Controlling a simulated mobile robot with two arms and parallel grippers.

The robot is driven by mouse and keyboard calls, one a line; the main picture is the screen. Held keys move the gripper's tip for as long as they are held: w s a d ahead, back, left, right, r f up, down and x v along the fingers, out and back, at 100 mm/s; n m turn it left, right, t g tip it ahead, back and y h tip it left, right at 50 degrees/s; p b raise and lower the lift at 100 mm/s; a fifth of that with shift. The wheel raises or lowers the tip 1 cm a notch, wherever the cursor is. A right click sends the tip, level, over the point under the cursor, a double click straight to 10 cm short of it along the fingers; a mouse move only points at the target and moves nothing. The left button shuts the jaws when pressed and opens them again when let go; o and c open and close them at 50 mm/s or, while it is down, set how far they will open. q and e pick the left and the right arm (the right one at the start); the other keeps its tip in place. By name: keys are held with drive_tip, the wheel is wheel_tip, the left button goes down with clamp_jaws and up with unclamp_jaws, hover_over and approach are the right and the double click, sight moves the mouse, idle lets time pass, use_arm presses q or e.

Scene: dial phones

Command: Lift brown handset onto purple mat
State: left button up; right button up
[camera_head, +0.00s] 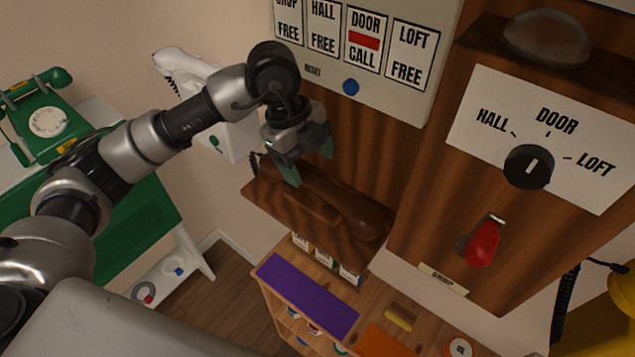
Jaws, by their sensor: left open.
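The brown handset (345,212) lies on a brown wooden shelf (262,192) in the middle of the head view. The purple mat (308,298) lies flat on a lower wooden cabinet, below the shelf in the picture. My left gripper (308,165) is open with its greenish fingers pointing down. It is above the left part of the handset, and nothing is between the fingers. I cannot tell whether the fingertips touch the handset. My right gripper is not in view.
A panel with a blue button (351,87) is on the wall above the shelf. A wooden box with a dial (528,167) and red lever (482,243) stands right. Small boxes (323,257) sit between shelf and mat. A green phone (45,118) is far left; an orange mat (388,342) lies lower right.

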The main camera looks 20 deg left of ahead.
sight(316, 180)
use_arm(q)
drive_tip(key=shift+p+x, duration=0.5)
drive_tip(key=shift+x, duration=1.3)
drive_tip(key=shift+s+d+r, duration=0.1)
drive_tip(key=shift+s+r, duration=0.05)
drive_tip(key=shift+s, duration=0.05)
drive_tip(key=c, duration=1.2)
